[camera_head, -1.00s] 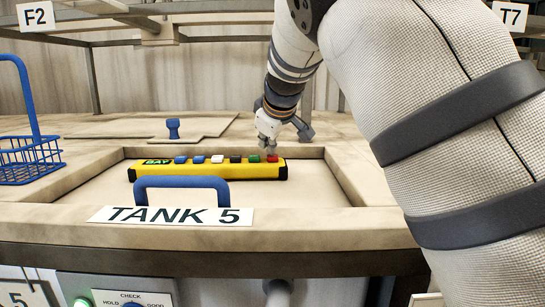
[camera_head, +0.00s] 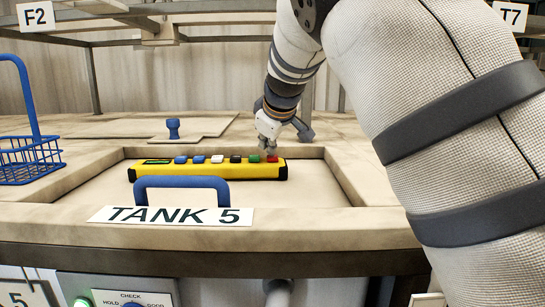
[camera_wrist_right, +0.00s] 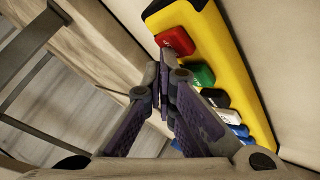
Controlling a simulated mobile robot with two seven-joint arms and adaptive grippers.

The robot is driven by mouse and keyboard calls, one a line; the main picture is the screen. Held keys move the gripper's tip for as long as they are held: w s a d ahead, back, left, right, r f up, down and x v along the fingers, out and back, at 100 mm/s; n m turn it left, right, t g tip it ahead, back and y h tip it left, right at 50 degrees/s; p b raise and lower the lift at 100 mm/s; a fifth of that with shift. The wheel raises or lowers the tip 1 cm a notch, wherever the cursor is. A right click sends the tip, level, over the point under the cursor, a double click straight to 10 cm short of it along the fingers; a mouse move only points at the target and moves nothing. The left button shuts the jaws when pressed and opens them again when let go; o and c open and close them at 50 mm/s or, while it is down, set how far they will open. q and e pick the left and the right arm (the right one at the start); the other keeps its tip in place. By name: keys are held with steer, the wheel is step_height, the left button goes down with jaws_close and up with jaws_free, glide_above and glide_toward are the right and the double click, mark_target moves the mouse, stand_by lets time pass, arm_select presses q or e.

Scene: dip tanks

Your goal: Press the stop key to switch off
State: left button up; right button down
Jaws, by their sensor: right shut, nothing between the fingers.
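A yellow control bar (camera_head: 210,172) lies on the lid of tank 5, with a row of coloured keys along its top. The red key (camera_head: 272,158) sits at its right end, beside a green key (camera_head: 254,158); I cannot read its marking. My right gripper (camera_head: 269,150) is shut and empty, fingertips pointing down close over the red key. In the right wrist view the fingertips (camera_wrist_right: 163,72) show near the red key (camera_wrist_right: 175,41); I cannot tell whether they touch it. My left gripper is out of view.
A blue lid handle (camera_head: 182,183) stands in front of the bar, behind the TANK 5 label (camera_head: 170,215). A blue wire basket (camera_head: 30,160) stands at the left. A blue knob (camera_head: 173,128) is on a lid behind. The recessed lid around the bar is mostly clear.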

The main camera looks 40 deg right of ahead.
mark_target(269, 157)
steer(key=shift+r, duration=0.65)
steer(key=shift+r, duration=2.55)
